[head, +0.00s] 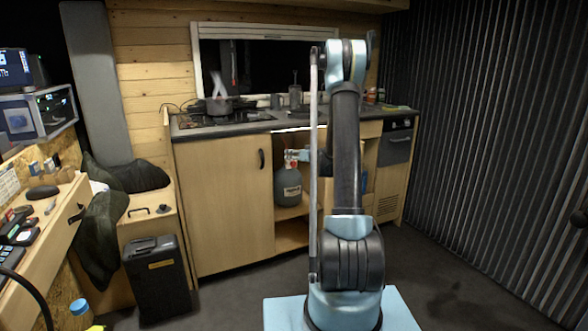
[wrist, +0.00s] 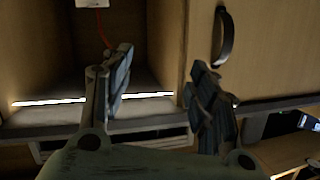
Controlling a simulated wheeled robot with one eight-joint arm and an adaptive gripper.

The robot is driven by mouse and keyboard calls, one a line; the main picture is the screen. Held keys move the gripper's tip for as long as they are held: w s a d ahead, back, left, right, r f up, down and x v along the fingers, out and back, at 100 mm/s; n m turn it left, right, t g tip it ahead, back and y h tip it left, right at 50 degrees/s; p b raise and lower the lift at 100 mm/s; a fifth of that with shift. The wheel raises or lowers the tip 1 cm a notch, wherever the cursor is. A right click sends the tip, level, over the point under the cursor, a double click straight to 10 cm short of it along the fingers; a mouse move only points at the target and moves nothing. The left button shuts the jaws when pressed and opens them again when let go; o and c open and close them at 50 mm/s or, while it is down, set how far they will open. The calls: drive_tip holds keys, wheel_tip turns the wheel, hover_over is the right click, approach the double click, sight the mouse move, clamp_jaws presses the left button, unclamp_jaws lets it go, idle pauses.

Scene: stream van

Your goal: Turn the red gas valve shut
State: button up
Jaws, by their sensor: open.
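A grey gas bottle (head: 288,187) stands upright on a shelf in the open cupboard bay, in the head view. Small red parts (head: 290,154) show at its top, too small to tell the valve's shape or setting. In the wrist view, which looks upside down, a white and red piece (wrist: 92,3) shows at the top edge; I cannot tell if it is the valve. My gripper (wrist: 165,85) is open, with nothing between its fingers. It faces the cupboard bay, apart from the red piece. In the head view my arm hides part of the bay.
A closed cupboard door with a black handle (wrist: 223,35) borders the bay. The worktop (head: 230,124) above carries a hob and a pot (head: 220,105) with flames or steam over it. The floor (head: 450,285) at right is clear.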

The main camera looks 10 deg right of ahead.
drive_tip(key=w+d+f+t, duration=0.2)
drive_tip(key=w+d+f, duration=0.2)
drive_tip(key=w+f, duration=0.25)
drive_tip(key=m+t+h, duration=0.2)
approach(294, 164)
drive_tip(key=x, duration=0.9)
drive_tip(key=shift+w, duration=0.15)
drive_tip(key=c, duration=1.1)
